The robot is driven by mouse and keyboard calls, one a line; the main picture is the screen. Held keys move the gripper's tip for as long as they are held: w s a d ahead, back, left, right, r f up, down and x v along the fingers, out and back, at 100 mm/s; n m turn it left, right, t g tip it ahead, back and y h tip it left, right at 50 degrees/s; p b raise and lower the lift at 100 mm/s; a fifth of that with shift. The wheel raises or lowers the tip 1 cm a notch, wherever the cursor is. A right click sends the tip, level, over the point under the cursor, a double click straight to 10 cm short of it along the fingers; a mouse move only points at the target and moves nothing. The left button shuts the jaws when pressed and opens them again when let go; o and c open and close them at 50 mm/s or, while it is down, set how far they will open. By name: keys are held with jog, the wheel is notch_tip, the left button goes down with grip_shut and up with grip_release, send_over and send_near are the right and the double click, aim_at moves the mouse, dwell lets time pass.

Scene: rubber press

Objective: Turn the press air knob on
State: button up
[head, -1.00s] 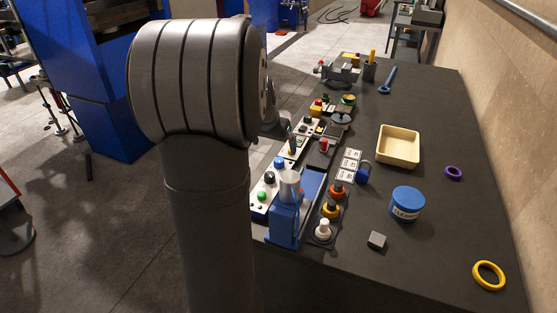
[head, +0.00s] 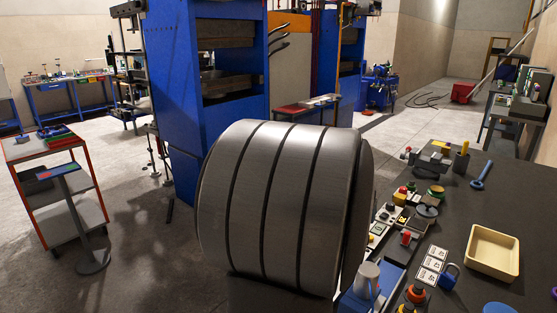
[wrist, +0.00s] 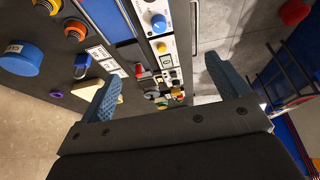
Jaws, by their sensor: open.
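In the wrist view, a white control panel strip carries a blue knob (wrist: 159,23) and, just below it in the picture, an orange knob (wrist: 161,47). I cannot read their labels, so I cannot tell which one is the press air knob. My gripper (wrist: 163,70) is open and empty, its two blue fingers apart on either side of the picture, with the panel strip showing in the gap between them. Neither knob appears touched. In the head view my own arm hides the gripper and the near part of the panel.
A blue press (head: 176,90) stands behind. A red-framed cart (head: 40,150) stands at left.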

jog(key=c, duration=0.7)
jog(key=shift+w+d, duration=0.2)
jog(key=shift+w, duration=0.1)
jog(key=shift+c, duration=0.4)
jog(key=w+d+n+g+y, duration=0.3)
jog(key=w+d+n, duration=0.15)
jog(key=n, duration=0.25)
jog(key=f, duration=1.7)
jog(key=shift+w+d+f, duration=0.3)
jog(key=shift+d, duration=0.05)
jog(key=c, duration=1)
